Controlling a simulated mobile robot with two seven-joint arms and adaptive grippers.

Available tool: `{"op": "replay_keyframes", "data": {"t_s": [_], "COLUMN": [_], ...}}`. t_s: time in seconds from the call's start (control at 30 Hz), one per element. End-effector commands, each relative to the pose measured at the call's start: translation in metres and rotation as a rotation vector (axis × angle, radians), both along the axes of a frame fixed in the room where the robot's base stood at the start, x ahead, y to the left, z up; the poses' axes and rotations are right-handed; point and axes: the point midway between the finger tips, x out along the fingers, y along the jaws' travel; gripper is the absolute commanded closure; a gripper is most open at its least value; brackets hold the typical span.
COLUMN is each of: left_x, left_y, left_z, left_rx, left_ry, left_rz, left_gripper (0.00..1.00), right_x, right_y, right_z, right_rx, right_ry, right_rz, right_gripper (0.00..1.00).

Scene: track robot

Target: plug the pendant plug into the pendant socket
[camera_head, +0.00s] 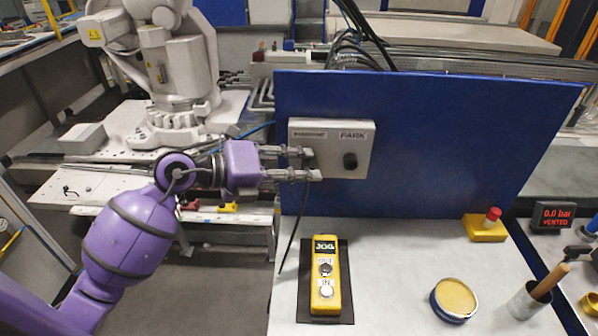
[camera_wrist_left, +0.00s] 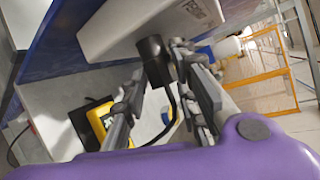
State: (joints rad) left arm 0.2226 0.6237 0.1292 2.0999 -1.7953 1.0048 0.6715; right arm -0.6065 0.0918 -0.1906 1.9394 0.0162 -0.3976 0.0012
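The pendant plug (camera_wrist_left: 155,62) is a black cylinder with a black cable, seen between my left fingers in the left wrist view, at the face of the pale socket box. My left gripper (camera_head: 306,164) points at the left half of that box (camera_head: 375,150), below the pendant label; its fingers are close on both sides of the plug and appear closed on it. The fingers also show in the left wrist view (camera_wrist_left: 160,68). The pendant socket is hidden behind them, so I cannot tell how deep the plug sits. A black round fitting (camera_head: 350,161) is under the PARK label.
A blue panel (camera_head: 440,130) carries the box. A yellow pendant (camera_head: 325,275) lies on the pale table below, near the hanging cable (camera_head: 292,238). A red-button box (camera_head: 486,226), a yellow-topped tin (camera_head: 455,298) and a cup (camera_head: 527,304) stand to the right.

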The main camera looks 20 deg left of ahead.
Motion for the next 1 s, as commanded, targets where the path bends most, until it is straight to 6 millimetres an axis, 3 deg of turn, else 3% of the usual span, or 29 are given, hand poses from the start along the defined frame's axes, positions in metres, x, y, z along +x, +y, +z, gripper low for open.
{"op": "replay_keyframes", "data": {"t_s": [0.1,0.47,1.0], "left_x": [0.000,-0.003,-0.065], "left_y": [0.000,0.003,0.072], "left_z": [0.000,0.000,0.030], "left_rx": [-0.001,0.001,0.002], "left_ry": [-0.001,0.001,0.002], "left_rz": [0.000,0.000,0.001], "left_gripper": [0.54,0.54,0.54], "right_x": [0.000,0.002,0.001], "right_y": [0.000,0.002,0.000], "right_z": [0.000,0.000,0.000], "right_rx": [0.000,0.002,0.000], "right_ry": [-0.001,-0.001,-0.001], "right_rz": [0.000,0.001,0.000], "right_gripper": [0.64,0.64,0.64]}}
